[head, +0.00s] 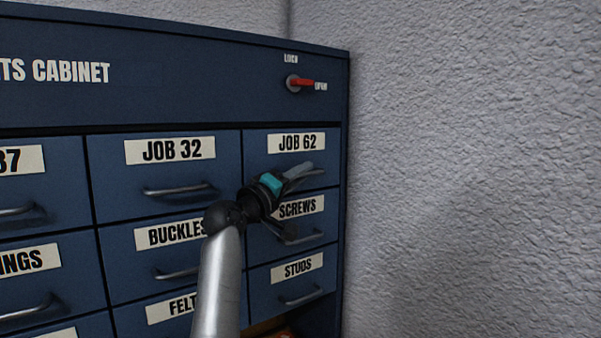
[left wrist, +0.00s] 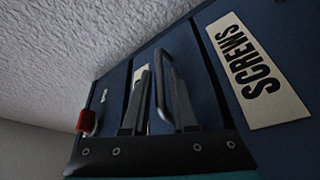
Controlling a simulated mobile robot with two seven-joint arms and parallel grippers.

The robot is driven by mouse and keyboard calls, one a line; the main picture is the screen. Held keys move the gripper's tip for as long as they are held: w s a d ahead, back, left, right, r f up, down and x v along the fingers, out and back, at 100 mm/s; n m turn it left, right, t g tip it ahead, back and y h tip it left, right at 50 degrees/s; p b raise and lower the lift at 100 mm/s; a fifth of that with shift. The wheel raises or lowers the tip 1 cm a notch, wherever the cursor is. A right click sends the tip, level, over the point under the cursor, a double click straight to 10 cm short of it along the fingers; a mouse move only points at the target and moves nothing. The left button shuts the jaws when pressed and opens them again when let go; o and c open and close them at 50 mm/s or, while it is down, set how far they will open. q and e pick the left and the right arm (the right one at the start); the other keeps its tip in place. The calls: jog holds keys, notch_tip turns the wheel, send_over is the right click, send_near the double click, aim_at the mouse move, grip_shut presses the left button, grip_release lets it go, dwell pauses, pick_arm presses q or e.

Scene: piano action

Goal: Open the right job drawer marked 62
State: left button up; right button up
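The JOB 62 drawer (head: 257,165) is at the top right of the blue cabinet, its front flush with its neighbours. Its bar handle (head: 318,172) is partly hidden by my left gripper (head: 298,172), which is at the handle. In the left wrist view the two fingers of the left gripper (left wrist: 157,95) stand apart, with the metal handle (left wrist: 160,62) between them. I cannot tell whether either finger touches the bar. A white label (left wrist: 140,73) is partly hidden behind the fingers. My right gripper is not in view.
A red lever (head: 302,83) above the drawer points towards OPEN. The SCREWS drawer (head: 262,237) is just below and the JOB 32 drawer (head: 115,182) is to the left. A rough white wall (head: 470,170) stands close on the right.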

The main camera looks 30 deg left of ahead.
pick_arm(q)
grip_shut()
dwell(1.5)
